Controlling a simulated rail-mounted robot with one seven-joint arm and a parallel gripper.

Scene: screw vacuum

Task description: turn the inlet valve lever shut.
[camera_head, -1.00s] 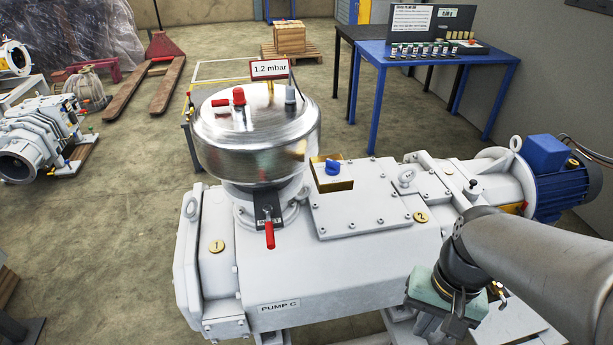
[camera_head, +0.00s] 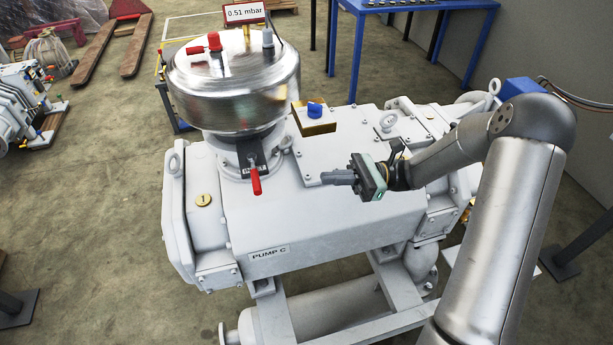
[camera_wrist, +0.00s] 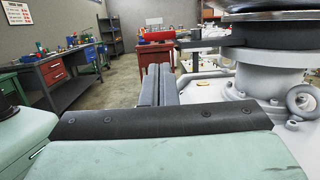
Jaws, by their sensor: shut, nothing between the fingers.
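The inlet valve lever (camera_head: 255,182) has a red grip and hangs down at the front of a black plate (camera_head: 252,160) below the shiny metal vessel. My gripper (camera_head: 326,178) is over the pump body (camera_head: 310,215), to the right of the lever, with its fingers pointing left toward it. A clear gap separates the fingertips from the red grip. The fingers are shut and empty; they also show together in the wrist view (camera_wrist: 158,84). In the wrist view a dark flat bar is near the fingertips, but I cannot tell whether it is the lever.
The shiny vessel (camera_head: 235,90) carries a red handle (camera_head: 195,50), a red knob (camera_head: 215,41) and a display (camera_head: 244,12) reading 0.51 mbar. A blue knob on a brass block (camera_head: 314,115) stands behind my gripper. A lifting ring (camera_wrist: 301,101) is at right in the wrist view.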

